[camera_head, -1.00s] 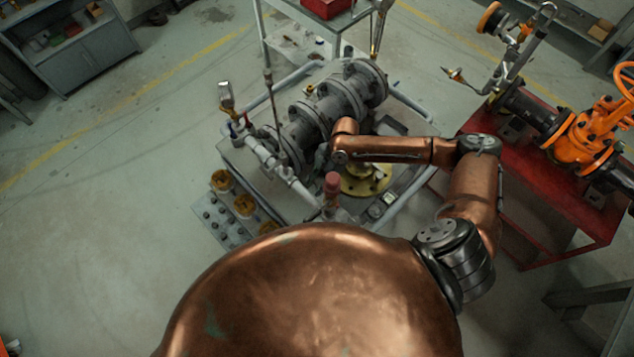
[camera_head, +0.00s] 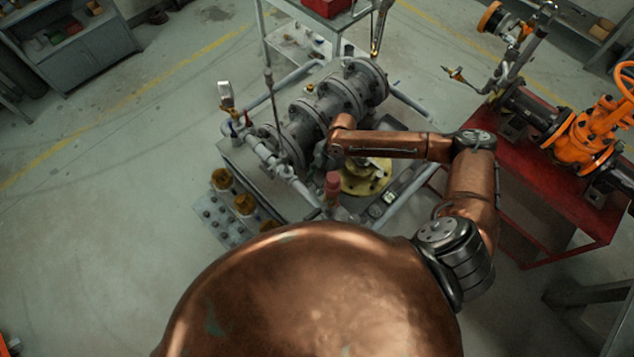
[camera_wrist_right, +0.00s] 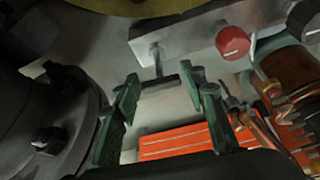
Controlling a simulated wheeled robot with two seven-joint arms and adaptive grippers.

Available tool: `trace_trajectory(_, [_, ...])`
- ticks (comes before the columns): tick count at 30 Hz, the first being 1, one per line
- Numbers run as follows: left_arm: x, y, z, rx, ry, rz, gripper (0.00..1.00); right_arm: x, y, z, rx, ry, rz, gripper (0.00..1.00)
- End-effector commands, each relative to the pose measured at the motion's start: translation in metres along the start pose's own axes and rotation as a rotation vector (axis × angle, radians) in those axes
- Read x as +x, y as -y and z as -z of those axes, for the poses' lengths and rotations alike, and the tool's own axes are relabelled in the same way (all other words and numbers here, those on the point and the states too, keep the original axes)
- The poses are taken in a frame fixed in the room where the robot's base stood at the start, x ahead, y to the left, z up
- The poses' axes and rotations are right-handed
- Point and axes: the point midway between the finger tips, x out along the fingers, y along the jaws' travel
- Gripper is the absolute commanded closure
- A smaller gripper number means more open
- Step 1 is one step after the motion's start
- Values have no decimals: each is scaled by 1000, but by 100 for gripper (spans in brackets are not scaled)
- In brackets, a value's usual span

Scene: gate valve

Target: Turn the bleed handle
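A small dark T-shaped handle (camera_wrist_right: 160,83) on a thin stem under a pale metal block (camera_wrist_right: 190,38) shows in the right wrist view; it looks like the bleed handle. My right gripper (camera_wrist_right: 164,84) is open, with one green finger on each side of the bar. I cannot tell whether either finger touches it. In the head view my right gripper (camera_head: 322,158) is small and dark, beside the grey valve assembly (camera_head: 318,115) and mostly hidden by my copper arm. The handle cannot be made out there. My left gripper is out of view.
A red knob (camera_wrist_right: 232,42) is on the block, right of the handle. A dark round flange (camera_wrist_right: 55,125) is close on the left. A red table (camera_head: 540,175) with an orange valve (camera_head: 590,130) stands at the right. Open floor (camera_head: 110,230) lies to the left.

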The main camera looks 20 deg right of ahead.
Motion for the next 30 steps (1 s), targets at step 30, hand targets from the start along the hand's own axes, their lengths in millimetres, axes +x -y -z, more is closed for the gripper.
trace_trajectory(30, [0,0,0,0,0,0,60,-102,0,0,0,1,0,51])
